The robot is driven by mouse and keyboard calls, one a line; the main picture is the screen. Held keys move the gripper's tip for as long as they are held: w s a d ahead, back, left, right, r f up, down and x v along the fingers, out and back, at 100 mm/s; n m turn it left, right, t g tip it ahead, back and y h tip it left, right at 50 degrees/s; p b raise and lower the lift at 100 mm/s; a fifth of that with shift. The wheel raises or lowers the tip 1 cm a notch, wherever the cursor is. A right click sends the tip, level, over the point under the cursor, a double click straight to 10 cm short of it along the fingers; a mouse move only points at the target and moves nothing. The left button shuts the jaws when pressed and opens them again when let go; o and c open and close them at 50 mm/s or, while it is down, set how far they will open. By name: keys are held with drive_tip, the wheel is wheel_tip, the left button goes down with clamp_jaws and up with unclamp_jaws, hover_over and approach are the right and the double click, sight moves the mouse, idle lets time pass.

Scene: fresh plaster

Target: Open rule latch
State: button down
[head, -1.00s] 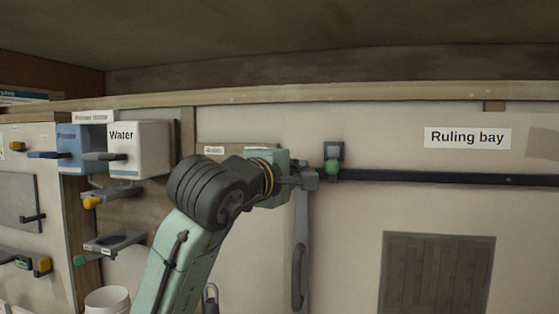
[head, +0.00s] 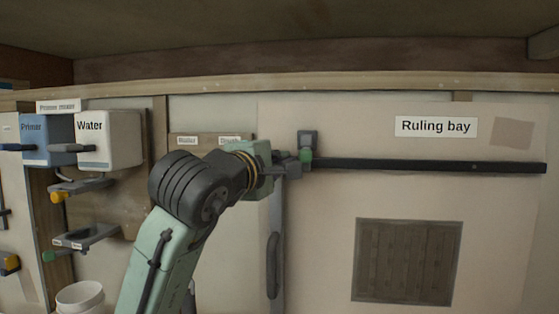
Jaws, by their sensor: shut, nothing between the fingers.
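The rule (head: 430,166) is a long black bar running level along the pale wall panel below the "Ruling bay" sign. At its left end is the latch, a dark square bracket (head: 307,139) with a green knob (head: 306,158) at its lower part. My gripper (head: 294,161) is shut and empty, just left of the green knob at about its height. It overlaps or nearly meets the knob in the picture; I cannot tell whether they touch. My wrist and arm come up from the lower left.
A long grey vertical handle (head: 272,265) is below my gripper. A blue Primer box (head: 47,140), a white Water box (head: 108,139) and small shelves (head: 85,237) are at left. A brown slatted panel (head: 407,262) is below the rule.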

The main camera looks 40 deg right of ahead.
sight(306, 165)
drive_tip(key=shift+s+d+f+n+b, duration=0.2)
drive_tip(key=shift+f+n+b, duration=0.2)
drive_tip(key=shift+n, duration=0.4)
drive_tip(key=n, duration=0.2)
drive_tip(key=s+d+f+n+t+b, duration=0.1)
drive_tip(key=n, duration=0.2)
drive_tip(key=s+d+n+t+h+b, duration=0.1)
drive_tip(key=n, duration=0.1)
drive_tip(key=shift+s+f, duration=0.15)
drive_tip(key=shift+f, duration=0.05)
drive_tip(key=shift+s+d, duration=0.4)
drive_tip(key=shift+s, duration=0.05)
drive_tip(key=shift+s+d+n+t, duration=0.1)
drive_tip(key=shift+s+n+t, duration=0.1)
drive_tip(key=shift+n, duration=0.35)
drive_tip(key=shift+s+d+n+t, duration=0.1)
drive_tip(key=shift+n+t, duration=0.1)
drive_tip(key=shift+n, duration=0.35)
drive_tip(key=shift+s+d, duration=0.1)
idle(0.4)
